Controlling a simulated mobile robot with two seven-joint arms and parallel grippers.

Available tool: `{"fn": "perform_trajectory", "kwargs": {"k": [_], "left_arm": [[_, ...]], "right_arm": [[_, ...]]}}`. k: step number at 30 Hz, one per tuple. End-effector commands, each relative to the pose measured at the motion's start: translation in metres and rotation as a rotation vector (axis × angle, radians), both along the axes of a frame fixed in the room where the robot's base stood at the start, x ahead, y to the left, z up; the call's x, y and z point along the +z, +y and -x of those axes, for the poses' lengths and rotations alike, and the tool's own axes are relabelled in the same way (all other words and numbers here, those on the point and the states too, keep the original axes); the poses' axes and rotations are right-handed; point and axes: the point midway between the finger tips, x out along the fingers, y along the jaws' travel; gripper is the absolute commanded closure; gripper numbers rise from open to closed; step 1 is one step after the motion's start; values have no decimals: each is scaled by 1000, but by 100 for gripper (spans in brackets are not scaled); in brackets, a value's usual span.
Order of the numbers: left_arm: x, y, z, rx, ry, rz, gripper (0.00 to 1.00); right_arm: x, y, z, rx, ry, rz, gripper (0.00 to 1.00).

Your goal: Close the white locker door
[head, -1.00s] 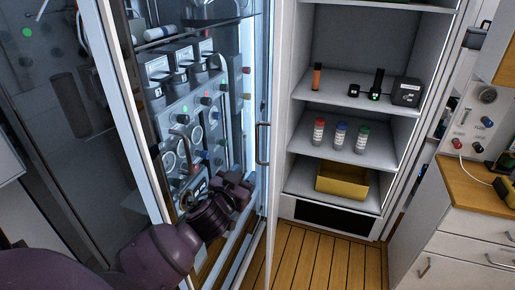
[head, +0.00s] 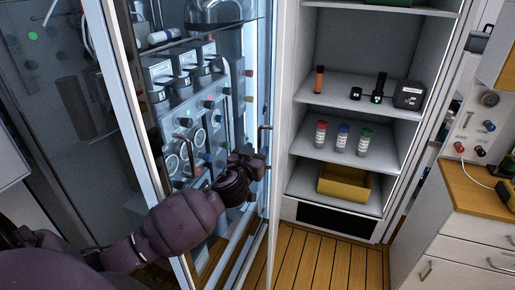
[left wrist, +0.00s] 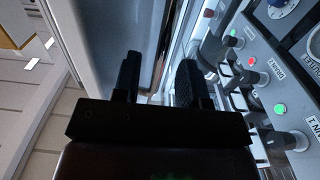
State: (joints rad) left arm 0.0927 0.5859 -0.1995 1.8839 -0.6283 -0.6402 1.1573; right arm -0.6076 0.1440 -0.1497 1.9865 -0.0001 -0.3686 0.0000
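The white locker (head: 297,130) stands open, its shelves showing in the head view. Its door (head: 277,110) is swung out toward me and seen nearly edge-on, with a grey upright handle (head: 262,140) on its left side. My left gripper (head: 257,167) is at the lower part of this handle; the head view does not show whether they touch. In the left wrist view, the two dark fingers (left wrist: 160,80) are apart, with a pale panel beyond the gap. I cannot make out the handle there. My right gripper is in neither view.
A glass-fronted cabinet (head: 126,110) with instruments and knobs is left of the door, close to my left arm. The locker holds small bottles (head: 342,137) and a yellow bin (head: 344,182). A drawer unit (head: 465,235) stands right; wooden floor (head: 325,262) between is clear.

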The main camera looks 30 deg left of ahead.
Motion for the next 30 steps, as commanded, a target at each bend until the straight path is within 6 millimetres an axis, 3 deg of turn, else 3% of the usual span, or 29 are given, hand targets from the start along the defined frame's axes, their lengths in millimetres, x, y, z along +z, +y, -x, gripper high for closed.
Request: {"fn": "perform_trajectory", "kwargs": {"k": [6,14,15,22,30], "left_arm": [[0,3,-13,0,0,-1,61],[0,4,-14,0,0,0,61],[0,4,-14,0,0,0,62],[0,4,-14,0,1,0,98],[0,3,-14,0,0,0,100]], "right_arm": [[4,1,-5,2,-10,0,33],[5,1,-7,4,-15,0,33],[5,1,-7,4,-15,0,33],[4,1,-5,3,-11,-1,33],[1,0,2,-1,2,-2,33]]}}
